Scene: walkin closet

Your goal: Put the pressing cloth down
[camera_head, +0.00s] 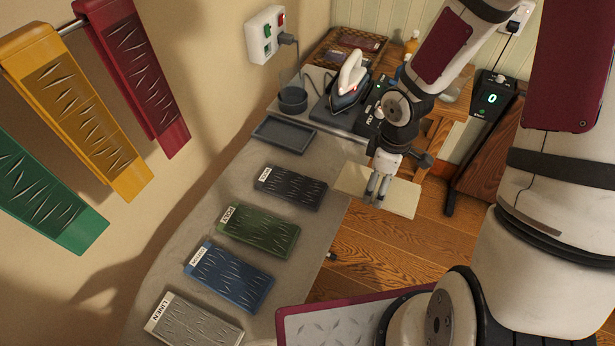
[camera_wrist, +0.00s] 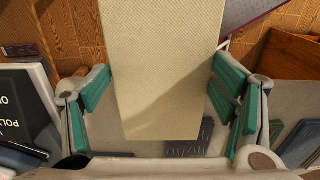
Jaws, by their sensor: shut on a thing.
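The pressing cloth (camera_head: 402,198) is a flat, cream, woven rectangle. My gripper (camera_head: 376,190) is shut on it and holds it by the right edge of the grey worktop (camera_head: 338,155), partly over the wooden floor. I cannot tell its height above the worktop. In the wrist view the cloth (camera_wrist: 160,60) fills the middle, between the green-padded fingers, and hides part of what lies below. An empty dark shallow tray (camera_head: 284,134) lies on the worktop to the left of the gripper.
A white iron (camera_head: 350,82) on a dark stand and a dark cup (camera_head: 293,99) are at the back. Labelled pads lie along the worktop: black (camera_head: 290,187), green (camera_head: 258,230), blue (camera_head: 229,275), grey (camera_head: 193,325). Red, yellow and green pieces hang at left. A wall control box (camera_head: 266,34) is above.

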